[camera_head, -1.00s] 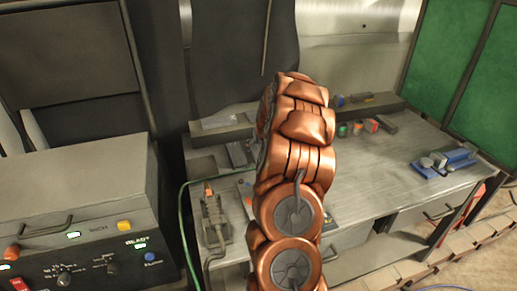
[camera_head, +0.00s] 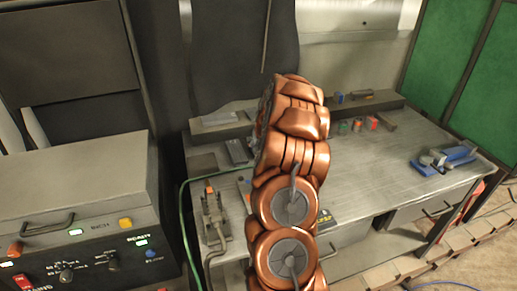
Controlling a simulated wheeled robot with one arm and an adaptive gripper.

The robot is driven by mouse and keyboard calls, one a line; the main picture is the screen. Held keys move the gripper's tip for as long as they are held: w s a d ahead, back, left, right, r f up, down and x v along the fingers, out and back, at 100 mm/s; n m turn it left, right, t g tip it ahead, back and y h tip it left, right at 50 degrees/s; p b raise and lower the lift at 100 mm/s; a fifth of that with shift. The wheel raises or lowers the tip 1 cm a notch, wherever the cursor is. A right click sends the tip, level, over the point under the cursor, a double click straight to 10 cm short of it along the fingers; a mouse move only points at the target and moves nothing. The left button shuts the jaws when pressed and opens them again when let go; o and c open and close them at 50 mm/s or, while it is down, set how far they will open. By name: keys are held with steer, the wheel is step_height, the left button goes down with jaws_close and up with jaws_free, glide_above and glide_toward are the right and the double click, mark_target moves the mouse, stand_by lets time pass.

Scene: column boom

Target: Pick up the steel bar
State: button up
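A metal-topped workbench (camera_head: 372,170) stands in the middle and right. I cannot surely tell which thing is the steel bar. A dark grey block-like bar (camera_head: 238,151) lies at the bench's left back, just left of my arm. Another short dark bar (camera_head: 386,121) lies at the back right beside small coloured parts. My copper-coloured arm rises through the middle of the view and covers part of the bench. My gripper does not show; the arm hides whatever is behind it.
A blue vise-like tool (camera_head: 443,160) sits at the bench's right end. A clamp-like tool (camera_head: 214,215) with a cable is at the left front. A grey control box (camera_head: 75,190) with lit buttons stands at left. The bench top right of my arm is mostly clear.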

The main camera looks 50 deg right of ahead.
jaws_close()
